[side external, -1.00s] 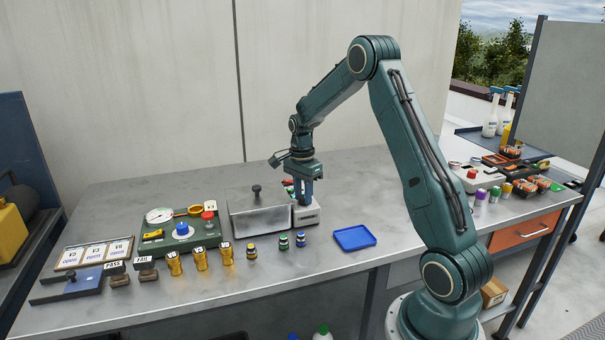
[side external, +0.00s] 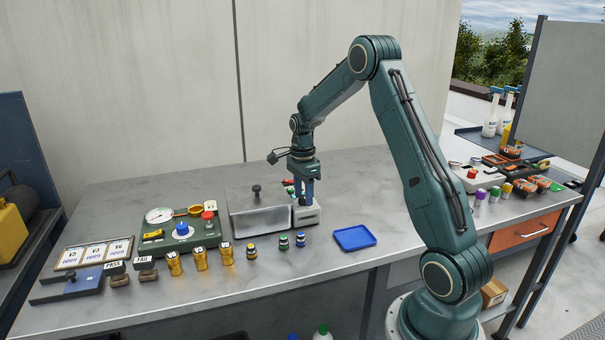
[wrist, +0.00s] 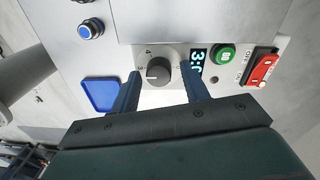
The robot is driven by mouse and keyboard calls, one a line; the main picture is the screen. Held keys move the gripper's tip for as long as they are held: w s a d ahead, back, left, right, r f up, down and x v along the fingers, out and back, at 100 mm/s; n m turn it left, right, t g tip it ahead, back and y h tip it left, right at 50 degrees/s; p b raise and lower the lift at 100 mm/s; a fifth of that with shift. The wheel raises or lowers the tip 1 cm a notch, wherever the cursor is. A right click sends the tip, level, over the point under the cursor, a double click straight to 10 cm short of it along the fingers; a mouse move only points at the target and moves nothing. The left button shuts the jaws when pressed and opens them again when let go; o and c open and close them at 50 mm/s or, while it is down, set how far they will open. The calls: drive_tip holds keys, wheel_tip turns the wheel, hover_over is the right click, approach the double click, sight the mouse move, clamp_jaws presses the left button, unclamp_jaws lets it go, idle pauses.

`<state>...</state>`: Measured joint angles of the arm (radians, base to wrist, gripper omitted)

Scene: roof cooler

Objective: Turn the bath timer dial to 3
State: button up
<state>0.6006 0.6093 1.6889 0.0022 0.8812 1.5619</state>
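The bath timer dial is a round black knob (wrist: 158,72) on the pale control box (side external: 306,212) at the front right of the metal bath (side external: 258,216). Printed marks surround the knob in the wrist view, with a 4 above left of it. A short light line shows on the knob, but I cannot tell exactly which mark it meets. My gripper (wrist: 160,76) points down at the box, one finger on each side of the knob. Its fingers are open, with a small gap to the knob on both sides. In the side view my gripper (side external: 304,203) hides the knob.
A lit display (wrist: 197,62), a green button (wrist: 222,54) and a red rocker switch (wrist: 263,69) sit beside the knob. The lidded bath is close on the left.

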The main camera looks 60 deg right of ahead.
sight(302, 196)
drive_tip(key=shift+r, duration=0.1)
idle(0.3)
wheel_tip(302, 196, up, 14)
drive_tip(key=shift+w+d+f, duration=0.15)
drive_tip(key=shift+w+f, duration=0.05)
drive_tip(key=shift+w, duration=0.05)
idle(0.4)
drive_tip(key=shift+r, duration=0.1)
